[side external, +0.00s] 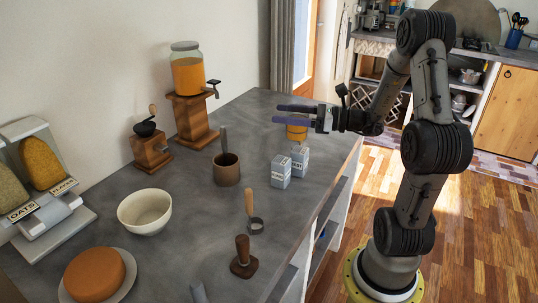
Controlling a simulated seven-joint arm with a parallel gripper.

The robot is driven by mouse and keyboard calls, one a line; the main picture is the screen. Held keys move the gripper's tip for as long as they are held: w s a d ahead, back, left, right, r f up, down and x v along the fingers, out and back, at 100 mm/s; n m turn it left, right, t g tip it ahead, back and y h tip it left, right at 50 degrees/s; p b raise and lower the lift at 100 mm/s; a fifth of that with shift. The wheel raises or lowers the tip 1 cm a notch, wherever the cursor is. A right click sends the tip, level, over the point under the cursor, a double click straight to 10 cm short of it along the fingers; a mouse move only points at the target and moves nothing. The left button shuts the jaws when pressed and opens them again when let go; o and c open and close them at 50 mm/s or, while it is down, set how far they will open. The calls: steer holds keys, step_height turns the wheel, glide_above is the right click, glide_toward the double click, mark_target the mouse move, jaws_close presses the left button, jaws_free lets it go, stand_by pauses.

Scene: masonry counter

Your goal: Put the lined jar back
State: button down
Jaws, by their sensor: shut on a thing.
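My gripper (279,113) reaches in from the right, level, over the far part of the counter. Its dark bluish fingers are closed around the upper part of a small orange jar (297,132). The fingers hide the jar's top. The jar looks upright; any lines on it are too small to make out. I cannot tell whether its base touches the counter or hangs just above it.
Two grey labelled boxes (281,172) stand nearer the camera. A brown pot (227,169), drink dispenser (188,75), grinder (151,150), white bowl (145,211), cake (94,274) and handled tools (244,258) occupy the counter. The far counter (258,105) is clear.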

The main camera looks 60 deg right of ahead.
steer(key=shift+s+a+r, duration=0.15)
steer(key=shift+w+d+f, duration=1.05)
steer(key=shift+w+f, duration=1)
steer(key=shift+f, duration=0.1)
steer(key=shift+w+d+f, duration=1.05)
steer(key=shift+w+f, duration=0.95)
steer(key=shift+f, duration=0.1)
steer(key=shift+w+d+f, duration=1.05)
steer(key=shift+w+f, duration=1)
steer(key=shift+f, duration=0.1)
steer(key=shift+f, duration=0.15)
steer(key=shift+c, duration=1.1)
jaws_free()
steer(key=shift+f, duration=0.15)
